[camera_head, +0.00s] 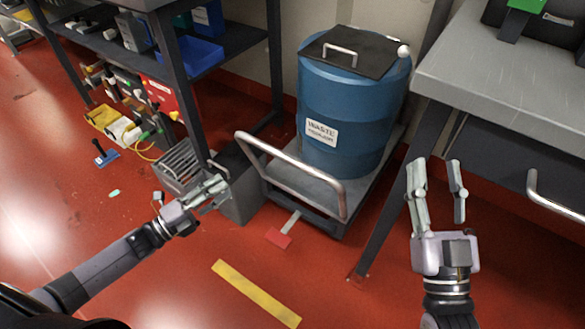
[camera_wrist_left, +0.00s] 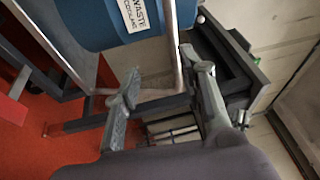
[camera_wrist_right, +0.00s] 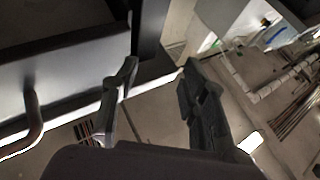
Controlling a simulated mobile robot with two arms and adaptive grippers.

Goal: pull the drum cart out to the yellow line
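The drum cart (camera_head: 315,192) stands between a shelf and a table. It carries a blue drum (camera_head: 345,115) with a white waste label and a black lid. Its looped metal handle (camera_head: 295,165) faces me, and a red pedal (camera_head: 279,238) sticks out below. The yellow line (camera_head: 256,293) lies on the red floor in front of the cart. My left gripper (camera_head: 219,187) is open, just left of the handle and over a grey bin. The left wrist view shows the drum (camera_wrist_left: 115,20) beyond the fingers. My right gripper (camera_head: 437,165) is open and empty, right of the cart.
A dark shelf (camera_head: 175,65) with bins and tools stands at left. The grey bin (camera_head: 240,190) stands close beside the cart. A grey table (camera_head: 500,85) with a drawer handle (camera_head: 555,195) is at right, its leg (camera_head: 385,220) near the cart. The floor around the line is clear.

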